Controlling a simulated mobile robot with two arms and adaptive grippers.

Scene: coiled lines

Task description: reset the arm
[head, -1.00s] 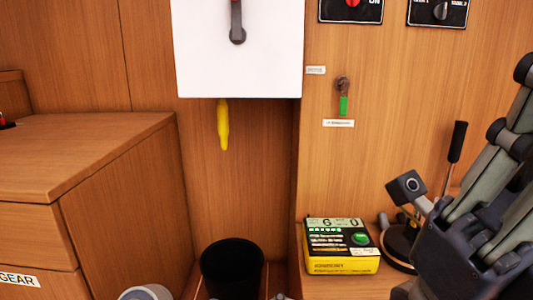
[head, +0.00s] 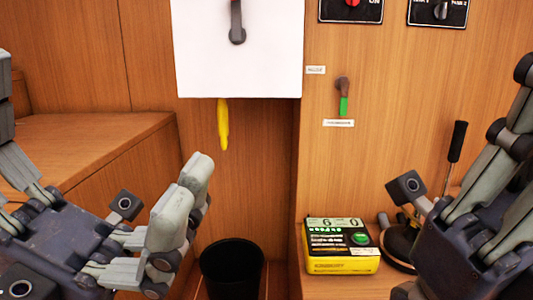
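My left gripper (head: 100,130) is in the head view at the lower left, in front of the wooden cabinet. Its grey fingers are spread wide apart, with nothing between them. My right gripper (head: 500,160) is at the right edge. Its dark palm and some grey fingers show, but the rest is cut off by the frame, so its opening cannot be told. No object shows in its visible fingers.
A yellow and black device (head: 341,247) sits on the right wooden ledge, close to my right gripper. A black bin (head: 232,270) stands in the middle gap. A white panel (head: 240,65) with a yellow item (head: 223,125) below it hangs on the wall.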

